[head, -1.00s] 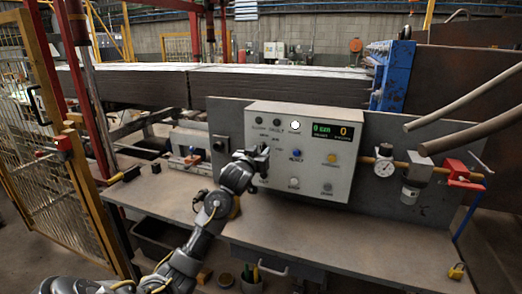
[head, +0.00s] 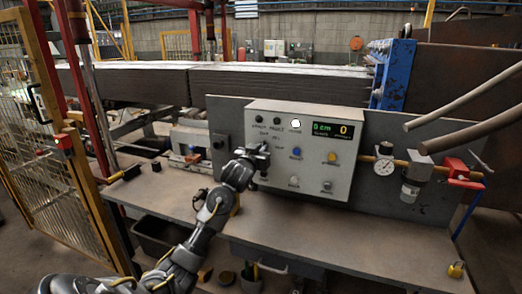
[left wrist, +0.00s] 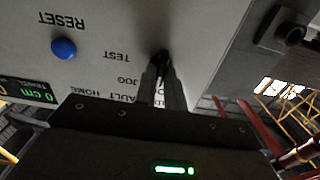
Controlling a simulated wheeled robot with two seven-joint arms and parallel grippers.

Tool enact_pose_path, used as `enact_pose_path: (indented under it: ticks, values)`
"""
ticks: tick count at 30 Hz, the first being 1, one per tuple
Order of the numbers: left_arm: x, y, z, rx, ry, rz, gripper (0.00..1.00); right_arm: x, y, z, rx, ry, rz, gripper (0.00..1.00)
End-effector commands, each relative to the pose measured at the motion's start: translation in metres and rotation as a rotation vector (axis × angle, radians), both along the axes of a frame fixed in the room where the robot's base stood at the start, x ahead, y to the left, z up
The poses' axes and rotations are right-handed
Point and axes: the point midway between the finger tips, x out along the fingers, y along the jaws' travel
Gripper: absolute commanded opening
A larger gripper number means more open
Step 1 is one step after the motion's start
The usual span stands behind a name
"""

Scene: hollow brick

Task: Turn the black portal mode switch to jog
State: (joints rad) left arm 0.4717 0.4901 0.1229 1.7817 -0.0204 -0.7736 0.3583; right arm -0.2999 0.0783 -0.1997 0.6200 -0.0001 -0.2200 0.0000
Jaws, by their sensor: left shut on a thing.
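The grey-white control box (head: 345,150) stands on the bench. My left gripper (head: 262,155) is at the left side of its front face, with the arm reaching up from the lower left. In the left wrist view, my left gripper's fingers (left wrist: 163,78) are closed on the black mode switch (left wrist: 163,57). The labels TEST, JOG and HOME appear upside down beside the switch. The fingers cover most of the switch, so I cannot tell which label it points to. In the head view the gripper hides the switch. My right gripper is not in view.
A blue RESET button (left wrist: 64,49) is on the same face, apart from my fingers. A lit display (head: 333,130) and other buttons are to the right. A pressure gauge (head: 384,165) and red valve (head: 457,168) stand farther right. The bench top (head: 300,225) in front is mostly clear.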

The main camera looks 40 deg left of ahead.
Motion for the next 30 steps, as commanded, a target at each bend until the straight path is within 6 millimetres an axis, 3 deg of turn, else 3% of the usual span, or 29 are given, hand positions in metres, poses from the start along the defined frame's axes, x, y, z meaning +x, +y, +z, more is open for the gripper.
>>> enact_pose_path:
  ticks: [30]
  values:
    - [0.001,-0.002,-0.001,0.651,0.228,-0.001,0.00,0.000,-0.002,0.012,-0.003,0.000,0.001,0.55]
